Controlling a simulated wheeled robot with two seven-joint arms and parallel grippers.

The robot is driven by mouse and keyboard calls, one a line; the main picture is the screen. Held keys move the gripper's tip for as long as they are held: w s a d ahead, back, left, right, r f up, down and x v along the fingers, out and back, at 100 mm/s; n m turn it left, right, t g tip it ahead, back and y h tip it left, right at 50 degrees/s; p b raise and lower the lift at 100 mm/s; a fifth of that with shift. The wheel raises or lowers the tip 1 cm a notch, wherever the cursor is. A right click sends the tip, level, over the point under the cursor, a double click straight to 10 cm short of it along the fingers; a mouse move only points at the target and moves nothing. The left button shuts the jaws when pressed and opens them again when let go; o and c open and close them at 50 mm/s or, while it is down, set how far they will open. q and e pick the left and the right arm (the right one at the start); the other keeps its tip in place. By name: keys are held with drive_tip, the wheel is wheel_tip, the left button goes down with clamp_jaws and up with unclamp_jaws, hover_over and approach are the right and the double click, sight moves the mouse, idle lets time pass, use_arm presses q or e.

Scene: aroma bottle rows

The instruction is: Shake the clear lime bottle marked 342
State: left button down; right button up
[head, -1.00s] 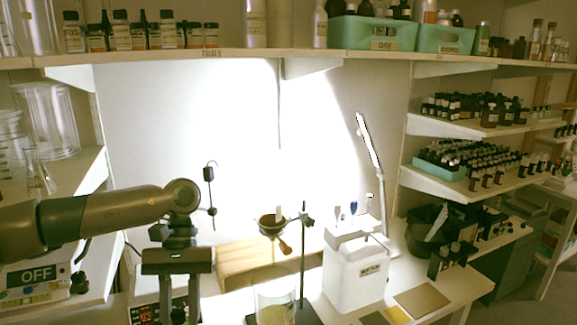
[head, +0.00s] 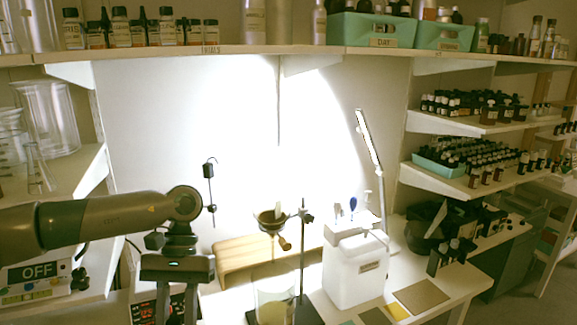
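No bottle marked 342 can be made out; the labels are too small to read. Several small dark-capped bottles (head: 120,28) with white and orange labels stand on the top shelf at the left. Many more small bottles (head: 478,155) stand in rows on the right shelves, and I cannot tell a clear lime one among them. My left gripper (head: 176,302) hangs downward at the lower left, above the bench and apart from the bottle shelves. Its fingertips run toward the bottom edge, so its opening is unclear. My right gripper is out of view.
A glass beaker (head: 275,308) with yellowish contents stands beside a stand (head: 303,250) holding a small bowl (head: 270,220). A white jug (head: 355,275) and a wooden block (head: 235,262) are on the bench. Teal bins (head: 372,30) sit on the top shelf.

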sight(173, 319)
use_arm(q)
drive_tip(key=shift+w+f, duration=0.15)
drive_tip(key=shift+f, duration=0.1)
wheel_tip(173, 319, up, 5)
drive_tip(key=shift+w+a+r, duration=0.1)
drive_tip(key=shift+w, duration=0.05)
drive_tip(key=shift+s+f, duration=0.2)
drive_tip(key=shift+f, duration=0.05)
wheel_tip(173, 319, down, 5)
drive_tip(key=shift+r, duration=0.1)
drive_tip(key=r, duration=0.4)
drive_tip(key=shift+w+r, duration=0.15)
drive_tip(key=shift+w, duration=0.15)
drive_tip(key=shift+s+r, duration=0.15)
drive_tip(key=shift+r, duration=0.2)
drive_tip(key=f, duration=0.4)
drive_tip(key=shift+s+f, duration=0.3)
drive_tip(key=shift+f, duration=0.05)
drive_tip(key=shift+w, duration=0.15)
drive_tip(key=r, duration=0.4)
drive_tip(key=shift+w+r, duration=0.25)
drive_tip(key=shift+r, duration=0.15)
drive_tip(key=shift+s+f, duration=0.15)
drive_tip(key=shift+s, duration=0.05)
wheel_tip(173, 319, down, 5)
drive_tip(key=shift+s+r, duration=0.1)
drive_tip(key=shift+s, duration=0.05)
drive_tip(key=shift+w, duration=0.25)
